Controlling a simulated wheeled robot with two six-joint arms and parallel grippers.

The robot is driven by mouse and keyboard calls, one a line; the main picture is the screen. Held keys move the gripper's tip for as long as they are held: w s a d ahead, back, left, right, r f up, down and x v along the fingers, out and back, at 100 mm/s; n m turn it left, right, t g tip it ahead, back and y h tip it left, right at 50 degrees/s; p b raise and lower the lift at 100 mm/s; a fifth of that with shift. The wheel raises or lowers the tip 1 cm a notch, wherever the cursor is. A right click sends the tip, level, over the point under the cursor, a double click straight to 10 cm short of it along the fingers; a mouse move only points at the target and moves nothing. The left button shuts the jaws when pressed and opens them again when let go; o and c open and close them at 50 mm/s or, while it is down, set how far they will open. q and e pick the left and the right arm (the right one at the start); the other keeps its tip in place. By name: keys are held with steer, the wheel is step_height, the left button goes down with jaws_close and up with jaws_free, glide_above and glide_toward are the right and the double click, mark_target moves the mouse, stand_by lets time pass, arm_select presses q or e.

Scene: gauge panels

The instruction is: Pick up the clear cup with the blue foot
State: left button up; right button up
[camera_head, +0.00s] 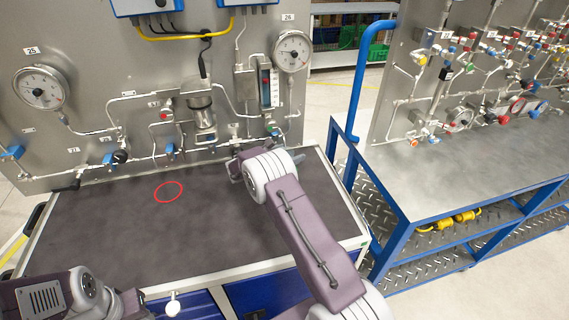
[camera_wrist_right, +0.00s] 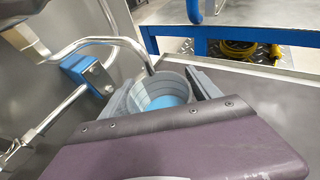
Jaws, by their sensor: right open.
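The clear cup with the blue foot (camera_wrist_right: 150,82) shows in the right wrist view, seen from above, with blue at its bottom. My right gripper (camera_wrist_right: 163,92) is open, with one grey finger on each side of the cup. I cannot tell whether the fingers touch it. In the head view, my right gripper (camera_head: 267,162) is over the right back part of the dark worktop (camera_head: 130,235), near the panel. Its wrist hides the cup there. My left arm is at the bottom left; its gripper (camera_head: 128,303) is partly cut off and its jaws are unclear.
A gauge panel (camera_head: 100,75) with pipes and valves stands behind the worktop. A blue valve handle (camera_wrist_right: 78,68) and bent pipe are close to the cup. A red ring (camera_head: 168,192) marks clear worktop. A second bench (camera_head: 440,185) with a blue frame stands to the right.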

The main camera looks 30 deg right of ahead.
steer(key=c, duration=1.3)
steer(key=shift+r, duration=0.15)
